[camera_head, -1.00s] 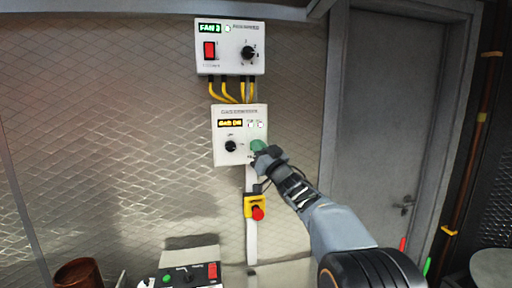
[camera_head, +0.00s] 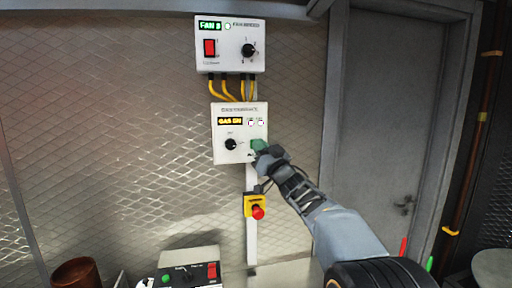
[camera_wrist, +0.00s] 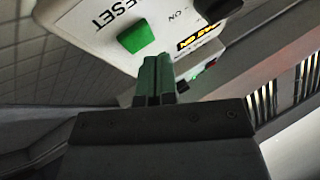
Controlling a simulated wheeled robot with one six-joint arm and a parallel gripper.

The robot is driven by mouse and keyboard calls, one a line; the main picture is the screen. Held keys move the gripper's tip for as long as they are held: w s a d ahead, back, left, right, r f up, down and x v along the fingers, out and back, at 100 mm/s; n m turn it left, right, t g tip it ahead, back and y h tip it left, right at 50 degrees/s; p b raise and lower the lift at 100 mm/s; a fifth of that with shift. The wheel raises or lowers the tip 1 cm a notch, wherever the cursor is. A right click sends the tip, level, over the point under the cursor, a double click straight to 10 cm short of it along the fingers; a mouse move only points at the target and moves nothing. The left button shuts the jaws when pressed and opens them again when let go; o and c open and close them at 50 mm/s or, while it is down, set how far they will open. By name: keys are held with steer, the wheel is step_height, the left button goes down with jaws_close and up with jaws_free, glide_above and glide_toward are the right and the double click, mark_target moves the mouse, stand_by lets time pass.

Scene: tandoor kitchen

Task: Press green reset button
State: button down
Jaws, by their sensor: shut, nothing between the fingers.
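The green reset button (camera_wrist: 136,36) is a square green block beside the word RESET on the white gas control box (camera_head: 225,153). In the head view my gripper (camera_head: 261,149) is at the lower right of this box and covers that corner, so the button is hard to make out there. In the wrist view my gripper (camera_wrist: 158,65) is shut and empty, its greenish fingers pointing at the box. The fingertips appear just below and right of the button. I cannot tell whether they touch the box. The box's display reads GAS ON.
A fan box (camera_head: 230,62) with a red switch hangs above. A red emergency knob (camera_head: 258,212) on a yellow plate is below my gripper. A small control panel (camera_head: 188,275) stands at the bottom. A grey door (camera_head: 395,120) is on the right.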

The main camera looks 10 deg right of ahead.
steer(key=shift+s, duration=0.1)
steer(key=shift+s+b, duration=1.45)
steer(key=shift+s, duration=1)
